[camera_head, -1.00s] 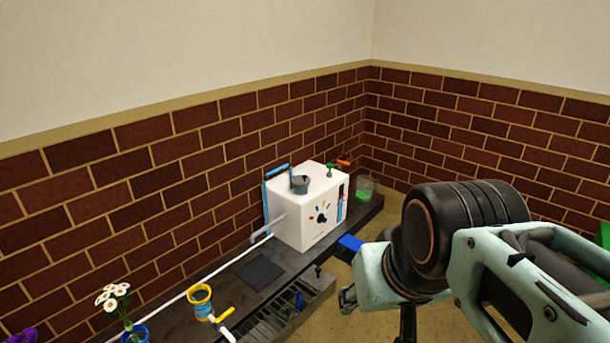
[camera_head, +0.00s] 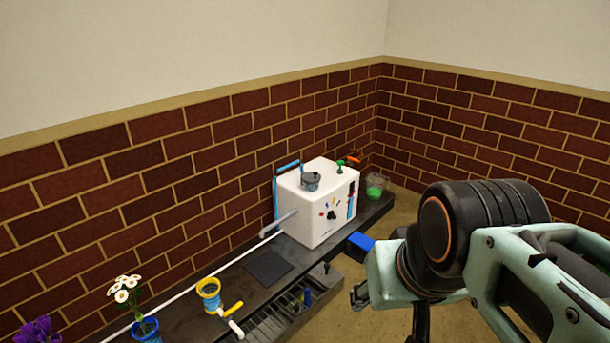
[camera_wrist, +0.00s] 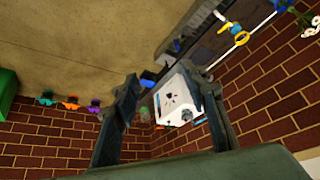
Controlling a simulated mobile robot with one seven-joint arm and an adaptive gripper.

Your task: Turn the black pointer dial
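The black pointer dial (camera_head: 332,216) is on the front face of a white box-shaped machine (camera_head: 305,222), below a fan of small coloured marks. The machine stands on a dark counter against the brick wall. In the wrist view the machine (camera_wrist: 176,101) appears tilted between my gripper's fingers, with the dial as a small dark spot on its face. My gripper (camera_wrist: 160,105) is open and empty, its two dark fingers spread wide. In the head view my gripper (camera_head: 360,294) is right of and in front of the machine, apart from it; the arm hides part of it.
A green-filled glass (camera_head: 375,188) stands right of the machine. A blue box (camera_head: 360,243) is at the counter's front edge. A yellow-and-blue funnel (camera_head: 209,291), a dark pad (camera_head: 268,267), a slotted tray (camera_head: 282,318) and a vase of white flowers (camera_head: 146,330) are to the left.

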